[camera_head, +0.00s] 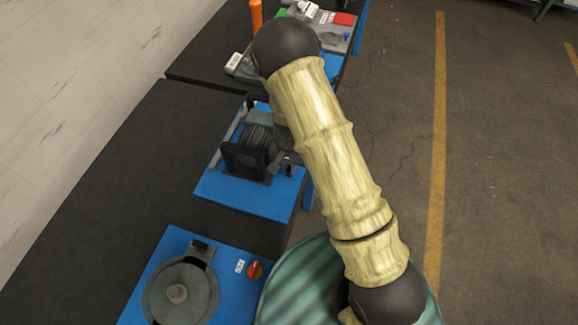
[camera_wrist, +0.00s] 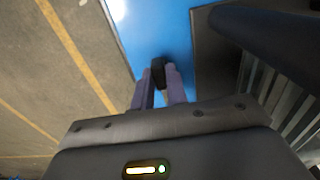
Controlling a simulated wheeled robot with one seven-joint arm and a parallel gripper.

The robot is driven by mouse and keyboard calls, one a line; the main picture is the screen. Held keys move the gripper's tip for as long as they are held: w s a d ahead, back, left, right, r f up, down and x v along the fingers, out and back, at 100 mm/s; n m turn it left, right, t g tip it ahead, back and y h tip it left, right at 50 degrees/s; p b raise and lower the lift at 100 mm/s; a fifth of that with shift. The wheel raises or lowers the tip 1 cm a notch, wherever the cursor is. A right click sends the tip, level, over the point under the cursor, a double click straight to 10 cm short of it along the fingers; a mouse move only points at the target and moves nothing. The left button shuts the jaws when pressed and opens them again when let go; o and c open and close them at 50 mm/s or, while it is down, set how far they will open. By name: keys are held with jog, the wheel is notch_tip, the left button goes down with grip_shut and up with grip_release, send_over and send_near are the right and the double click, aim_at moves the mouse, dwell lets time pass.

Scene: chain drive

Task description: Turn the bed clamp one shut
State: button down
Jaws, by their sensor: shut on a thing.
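In the wrist view my gripper (camera_wrist: 160,80) has its two grey-purple fingers shut on a small black piece, the bed clamp one (camera_wrist: 158,68), at the edge of a blue bed (camera_wrist: 150,35). Most of the clamp is hidden between the fingers, so how far it is turned cannot be told. In the head view the blue bed (camera_head: 240,195) carries a dark frame with a ribbed drum (camera_head: 256,140). My tan arm crosses in front and hides most of my gripper, which is beside the bed's right side.
A dark ribbed body (camera_wrist: 285,75) stands close to the right of my fingers in the wrist view. A round dark lidded unit (camera_head: 181,292) and a red knob (camera_head: 255,270) sit on a nearer blue base. An orange post (camera_head: 256,15) stands farther back. Open floor (camera_head: 490,160) lies right.

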jog(key=n+b, duration=0.2)
jog(key=n, duration=0.2)
jog(key=shift+d+n, duration=0.15)
jog(key=shift+n, duration=0.15)
jog(key=n+b, duration=0.2)
jog(key=n, duration=0.2)
jog(key=shift+w+d+n, duration=0.1)
jog(key=shift+n, duration=0.2)
jog(key=n+b, duration=0.1)
jog(key=n, duration=0.3)
jog(key=shift+n, duration=0.3)
jog(key=shift+w+d+r+n, duration=0.1)
jog(key=shift+w+n, duration=0.05)
jog(key=shift+n, duration=1.85)
jog(key=c, duration=1.4)
grip_release()
jog(key=shift+b, duration=0.3)
